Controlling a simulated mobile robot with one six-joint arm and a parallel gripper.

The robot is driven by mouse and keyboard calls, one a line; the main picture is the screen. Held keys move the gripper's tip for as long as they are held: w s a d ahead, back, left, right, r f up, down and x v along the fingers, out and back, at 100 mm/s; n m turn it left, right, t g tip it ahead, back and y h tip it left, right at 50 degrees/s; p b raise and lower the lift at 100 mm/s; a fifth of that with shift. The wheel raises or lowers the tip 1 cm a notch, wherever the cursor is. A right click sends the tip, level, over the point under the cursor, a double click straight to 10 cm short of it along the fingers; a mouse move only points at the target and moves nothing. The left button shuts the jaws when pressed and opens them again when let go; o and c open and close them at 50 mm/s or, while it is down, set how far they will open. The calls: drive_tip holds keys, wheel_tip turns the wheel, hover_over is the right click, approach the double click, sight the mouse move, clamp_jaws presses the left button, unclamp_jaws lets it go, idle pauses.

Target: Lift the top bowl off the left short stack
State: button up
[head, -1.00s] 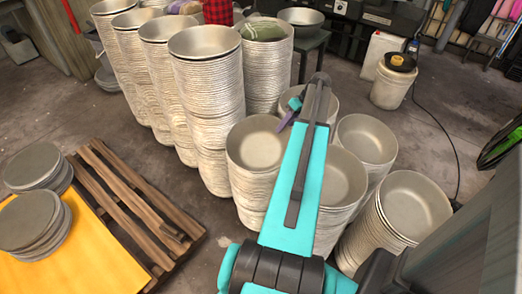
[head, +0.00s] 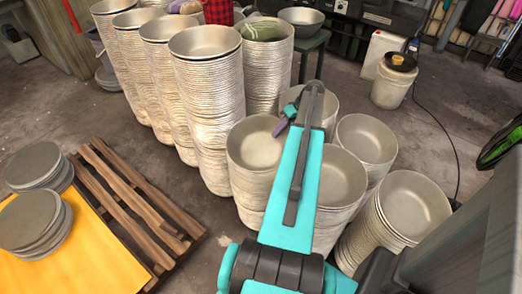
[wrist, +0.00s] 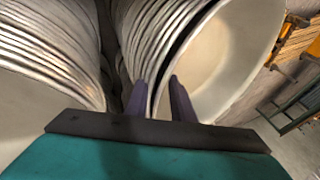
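The left short stack (head: 252,150) is a column of nested pale metal bowls, with its top bowl's hollow facing up in the head view. My gripper (head: 281,127) is at the far right part of that top bowl's rim. In the wrist view, the top bowl (wrist: 235,55) shows its smooth pale inside at right, with the ridged edges of the bowls beneath it to its left. My gripper's two purple fingers (wrist: 160,92) stand apart, one on each side of the rim. Whether either finger touches the rim cannot be told.
Other short stacks (head: 366,140) stand close behind and to the right. Tall bowl stacks (head: 208,90) rise to the left. A wooden pallet (head: 130,205) lies at lower left. Bare floor (head: 350,90) shows beyond the stacks.

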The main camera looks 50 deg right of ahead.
clamp_jaws()
drive_tip(key=shift+r, duration=0.1)
idle(1.1)
